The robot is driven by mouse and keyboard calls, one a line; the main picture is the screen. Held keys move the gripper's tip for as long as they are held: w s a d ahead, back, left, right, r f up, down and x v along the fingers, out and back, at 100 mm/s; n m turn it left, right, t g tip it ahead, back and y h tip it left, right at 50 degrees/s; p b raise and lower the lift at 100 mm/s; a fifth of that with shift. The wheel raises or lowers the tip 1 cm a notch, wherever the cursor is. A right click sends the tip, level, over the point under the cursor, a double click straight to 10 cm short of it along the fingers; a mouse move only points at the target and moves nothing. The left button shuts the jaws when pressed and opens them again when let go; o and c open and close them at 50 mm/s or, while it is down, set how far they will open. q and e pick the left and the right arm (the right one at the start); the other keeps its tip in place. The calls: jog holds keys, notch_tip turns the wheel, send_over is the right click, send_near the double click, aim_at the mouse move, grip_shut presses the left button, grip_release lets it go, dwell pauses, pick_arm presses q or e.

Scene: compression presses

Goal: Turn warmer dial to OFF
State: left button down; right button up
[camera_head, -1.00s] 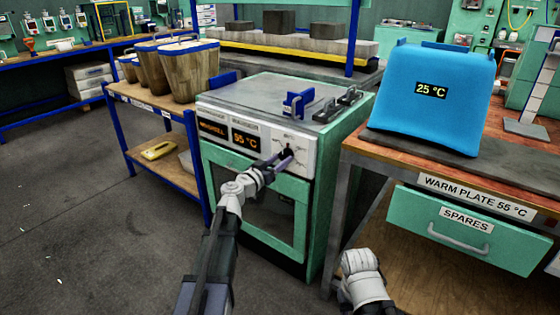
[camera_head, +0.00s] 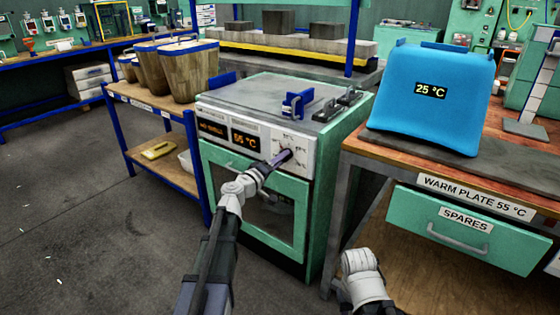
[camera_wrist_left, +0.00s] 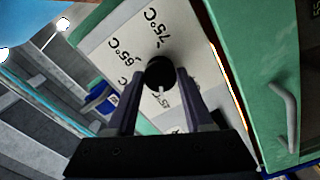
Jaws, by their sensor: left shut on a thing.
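The warmer (camera_head: 255,185) is a green, oven-like cabinet with a white control panel and an orange 55 °C display (camera_head: 245,138). Its round black dial (camera_wrist_left: 160,71) is at the right of the panel, ringed by printed temperature labels, with 75°C and 65°C readable. My left gripper (camera_head: 285,156) is at the panel and hides most of the dial in the head view. In the left wrist view its two fingers (camera_wrist_left: 160,82) are shut on the dial, one on each side. An OFF mark cannot be made out. My right gripper is not in view; only part of that arm shows.
A bench with a blue cover (camera_head: 430,110) reading 25 °C and a SPARES drawer (camera_head: 465,232) stands close at right. A blue-framed shelf with wooden buckets (camera_head: 190,75) is at left. Clamps (camera_head: 297,104) sit on the warmer's top.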

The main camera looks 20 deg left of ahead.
pick_arm(q)
jog(key=n, duration=1.1)
jog(key=shift+r, duration=0.1)
jog(key=shift+n, duration=0.5)
jog(key=shift+c, duration=1.5)
grip_release()
jog(key=shift+s, duration=0.1)
jog(key=v, duration=0.7)
jog(key=shift+s+a, duration=0.15)
jog(key=shift+s, duration=0.15)
